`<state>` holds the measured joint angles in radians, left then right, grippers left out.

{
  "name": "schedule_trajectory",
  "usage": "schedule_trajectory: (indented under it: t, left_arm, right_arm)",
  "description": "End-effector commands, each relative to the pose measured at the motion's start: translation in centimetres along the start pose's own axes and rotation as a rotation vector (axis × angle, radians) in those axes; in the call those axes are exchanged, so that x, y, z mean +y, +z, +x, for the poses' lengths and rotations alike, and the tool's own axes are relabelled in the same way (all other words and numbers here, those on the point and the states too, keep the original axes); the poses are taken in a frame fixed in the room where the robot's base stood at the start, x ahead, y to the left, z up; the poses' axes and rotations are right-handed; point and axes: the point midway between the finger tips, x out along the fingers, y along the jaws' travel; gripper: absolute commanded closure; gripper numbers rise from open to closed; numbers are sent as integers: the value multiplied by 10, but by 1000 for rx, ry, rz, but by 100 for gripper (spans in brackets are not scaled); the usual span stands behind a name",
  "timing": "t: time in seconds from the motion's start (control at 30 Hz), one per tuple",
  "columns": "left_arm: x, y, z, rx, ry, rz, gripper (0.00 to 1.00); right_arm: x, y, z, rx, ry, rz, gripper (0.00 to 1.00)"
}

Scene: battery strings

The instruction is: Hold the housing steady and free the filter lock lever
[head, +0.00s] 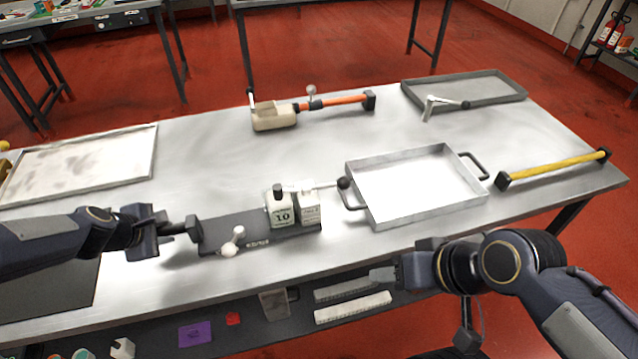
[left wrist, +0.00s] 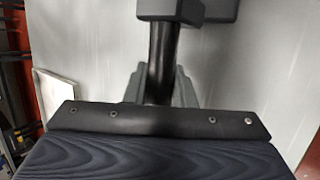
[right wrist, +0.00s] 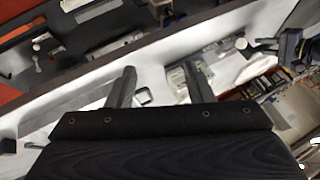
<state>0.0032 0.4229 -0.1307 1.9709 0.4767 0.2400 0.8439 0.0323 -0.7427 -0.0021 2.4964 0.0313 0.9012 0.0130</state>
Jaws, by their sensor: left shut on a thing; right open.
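A dark grey housing (head: 262,240) lies near the table's front edge in the head view. It carries two pale blocks at its right end, one labelled 10 (head: 279,212). A thin rod with a black ball knob (head: 343,183) sticks out to the right behind the blocks. A white knobbed lever (head: 231,245) is on the housing's front side; I cannot tell which is the filter lock lever. My left gripper (head: 172,230) is shut on a black handle at the housing's left end; the black bar (left wrist: 161,60) shows between its fingers. My right gripper (head: 384,273) is open and empty by the front edge.
A metal tray (head: 372,214) with black handles stands right of the housing, close to the ball knob. A yellow-handled bar (head: 552,169), an orange-handled tool (head: 345,101) and a rear tray (head: 470,98) lie farther off. The table middle behind the housing is clear.

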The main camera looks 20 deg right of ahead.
Motion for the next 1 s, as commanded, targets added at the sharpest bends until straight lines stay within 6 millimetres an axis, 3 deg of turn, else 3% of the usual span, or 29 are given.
schedule_trajectory:
  t: [0.03, 0.57, 0.77, 1.0]
  left_arm:
    - [-8, -1, 4, -1, -17, -3, 100]
    - [-10, -2, 4, 0, -22, 0, 100]
    - [-10, -2, 4, -1, -23, -2, 100]
    - [-10, -2, 4, -1, -23, -2, 100]
  right_arm:
    - [0, 0, 1, 0, 0, 0, 53]
    - [-1, -5, 1, -31, -17, 70, 52]
    - [-4, -38, 4, -176, -103, 434, 52]
    - [9, -109, 22, -392, -258, 1040, 52]
